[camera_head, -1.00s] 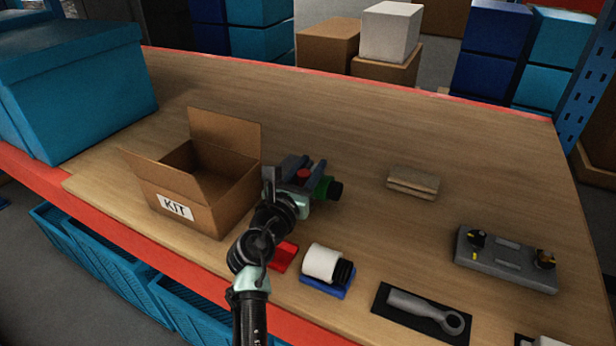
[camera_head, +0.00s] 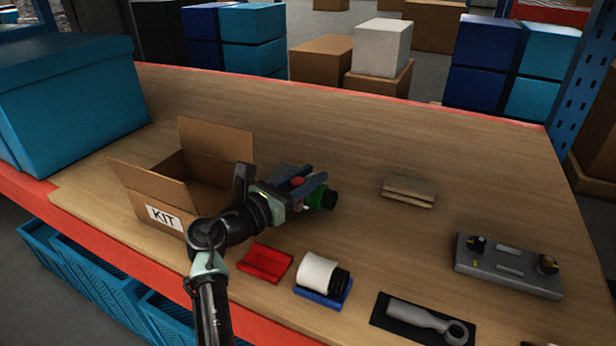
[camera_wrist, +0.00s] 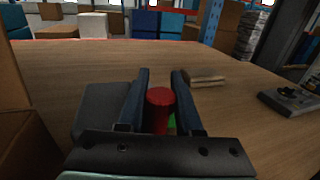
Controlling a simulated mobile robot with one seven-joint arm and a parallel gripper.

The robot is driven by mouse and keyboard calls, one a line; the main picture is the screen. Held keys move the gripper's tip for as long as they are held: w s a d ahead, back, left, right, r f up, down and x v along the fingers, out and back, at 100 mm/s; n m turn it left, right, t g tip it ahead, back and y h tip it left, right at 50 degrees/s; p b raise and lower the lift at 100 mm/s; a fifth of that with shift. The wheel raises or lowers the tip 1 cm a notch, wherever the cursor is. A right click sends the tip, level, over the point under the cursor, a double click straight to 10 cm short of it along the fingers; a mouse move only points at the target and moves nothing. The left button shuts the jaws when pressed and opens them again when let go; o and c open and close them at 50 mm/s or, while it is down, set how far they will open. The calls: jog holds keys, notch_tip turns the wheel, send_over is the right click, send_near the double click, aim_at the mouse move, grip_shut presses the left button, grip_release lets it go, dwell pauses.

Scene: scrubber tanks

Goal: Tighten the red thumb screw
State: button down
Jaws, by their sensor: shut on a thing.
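The red thumb screw (camera_wrist: 159,97) stands between the two blue-grey fingers of my gripper (camera_wrist: 160,90) in the wrist view. In the head view the red thumb screw (camera_head: 297,182) shows as a small red knob between the fingers of my gripper (camera_head: 305,184). My gripper is shut on it. A green and black cylindrical part (camera_head: 322,198) lies just beyond and under the fingers; a bit of green also shows behind the screw in the wrist view. The screw's lower end and what it sits in are mostly hidden by my gripper.
An open cardboard KIT box (camera_head: 165,190) stands left of my gripper. A red block (camera_head: 265,262), a white roll on a blue holder (camera_head: 318,272), a grey ring-ended tool (camera_head: 425,318), a grey fixture (camera_head: 508,265) and wooden blocks (camera_head: 409,191) lie around. The table behind is clear.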

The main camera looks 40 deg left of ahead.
jog(key=shift+f, duration=0.1)
jog(key=c, duration=0.6)
grip_release()
jog(key=s, duration=1.3)
jog(key=shift+a+p, duration=0.35)
